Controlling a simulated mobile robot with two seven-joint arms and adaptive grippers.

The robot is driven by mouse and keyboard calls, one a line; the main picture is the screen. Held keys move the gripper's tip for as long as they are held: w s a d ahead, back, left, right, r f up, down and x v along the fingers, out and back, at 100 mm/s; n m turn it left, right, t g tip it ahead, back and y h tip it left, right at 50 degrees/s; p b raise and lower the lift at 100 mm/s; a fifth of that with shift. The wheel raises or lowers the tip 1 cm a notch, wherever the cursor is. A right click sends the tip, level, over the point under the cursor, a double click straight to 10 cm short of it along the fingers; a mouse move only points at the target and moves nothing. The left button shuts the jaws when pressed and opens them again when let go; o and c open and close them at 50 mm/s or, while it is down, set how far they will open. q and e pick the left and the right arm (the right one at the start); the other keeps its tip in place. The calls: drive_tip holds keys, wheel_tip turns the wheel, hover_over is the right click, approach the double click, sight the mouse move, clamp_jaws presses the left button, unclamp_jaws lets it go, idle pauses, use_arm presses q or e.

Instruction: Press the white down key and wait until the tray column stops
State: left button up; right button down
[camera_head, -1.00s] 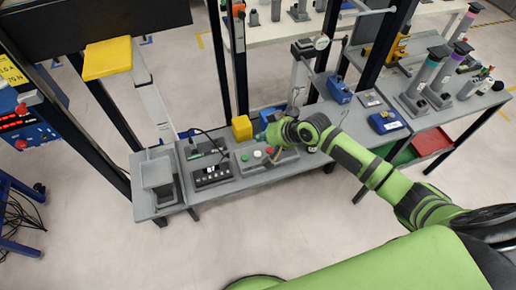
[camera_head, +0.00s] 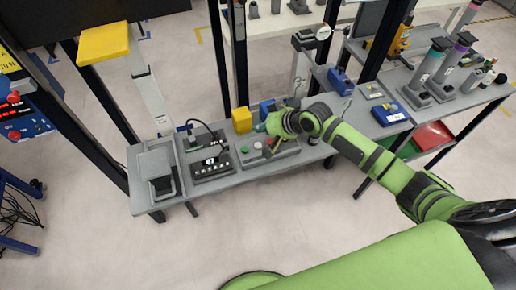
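A grey control box (camera_head: 283,154) on the bench carries a green button (camera_head: 245,149), a white button (camera_head: 257,145) and a red one (camera_head: 269,141) in a row. My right gripper (camera_head: 262,128) is just behind these buttons, with its tip left of the wrist. It appears apart from the white button, but the height gap is unclear. Its fingers are too small to tell open from shut. A grey tray-like unit (camera_head: 153,153) stands at the bench's left end, with a dark, low block inside its frame. My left gripper is out of view.
A black keypad unit with a small display (camera_head: 211,165) sits left of the control box. A yellow block (camera_head: 241,119) and a blue block (camera_head: 267,110) stand behind the buttons. A blue device (camera_head: 390,114) is at right.

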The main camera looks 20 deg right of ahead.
drive_tip(key=b, duration=0.3)
hover_over(260, 146)
wheel_tip(260, 146, down, 4)
drive_tip(key=shift+d+f, duration=0.1)
drive_tip(key=shift+f, duration=0.05)
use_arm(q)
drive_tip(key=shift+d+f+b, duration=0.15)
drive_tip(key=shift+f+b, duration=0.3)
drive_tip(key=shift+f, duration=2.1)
use_arm(e)
drive_tip(key=shift+f, duration=0.7)
drive_tip(key=shift+f, duration=0.1)
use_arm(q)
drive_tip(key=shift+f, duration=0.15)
use_arm(e)
drive_tip(key=shift+f, duration=0.35)
